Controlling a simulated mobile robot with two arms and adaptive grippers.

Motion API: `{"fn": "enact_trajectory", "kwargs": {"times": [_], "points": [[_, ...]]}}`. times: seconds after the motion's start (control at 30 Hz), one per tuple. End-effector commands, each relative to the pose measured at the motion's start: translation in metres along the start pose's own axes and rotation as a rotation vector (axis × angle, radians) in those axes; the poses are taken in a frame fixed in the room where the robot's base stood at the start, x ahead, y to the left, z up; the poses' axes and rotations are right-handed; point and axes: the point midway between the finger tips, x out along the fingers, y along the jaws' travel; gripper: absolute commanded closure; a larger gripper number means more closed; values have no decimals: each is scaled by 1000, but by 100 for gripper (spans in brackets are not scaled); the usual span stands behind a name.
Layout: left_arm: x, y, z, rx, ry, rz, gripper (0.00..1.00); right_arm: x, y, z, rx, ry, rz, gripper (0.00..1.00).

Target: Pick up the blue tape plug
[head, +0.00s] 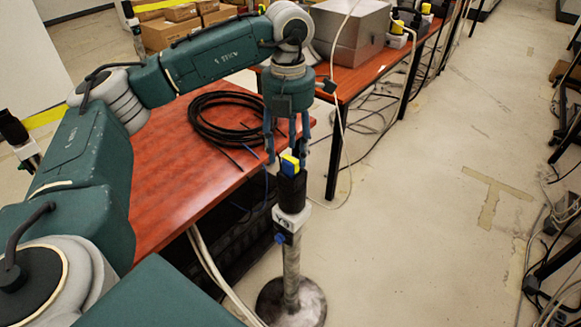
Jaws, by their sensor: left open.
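A small blue and yellow plug (290,163) sits upright at the top of a black holder on a metal post stand (291,255). The post has a white collar and a round, heavy base on the floor. My left gripper (287,153) points down from above, open, with its fingers hanging around the top of the plug. The fingers look apart from it, but one finger overlaps the view behind it, so contact is hard to tell. My right gripper is not in view.
A red-brown table (180,165) stands left of the post, with a coil of black cable (232,118) on it. A second table behind holds a metal box (350,35). A similar black-topped post (14,128) shows at far left. The floor to the right (430,200) is mostly clear.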

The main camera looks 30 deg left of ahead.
Motion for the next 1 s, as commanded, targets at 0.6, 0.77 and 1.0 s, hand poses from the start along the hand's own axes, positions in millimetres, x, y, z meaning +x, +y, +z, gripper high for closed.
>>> {"fn": "enact_trajectory", "kwargs": {"times": [0.6,0.77,1.0], "points": [[45,0,2,1,1,-1,57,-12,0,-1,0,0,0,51],[45,0,2,1,3,-1,89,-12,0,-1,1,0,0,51],[46,0,1,2,6,-2,100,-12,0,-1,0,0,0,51]]}}
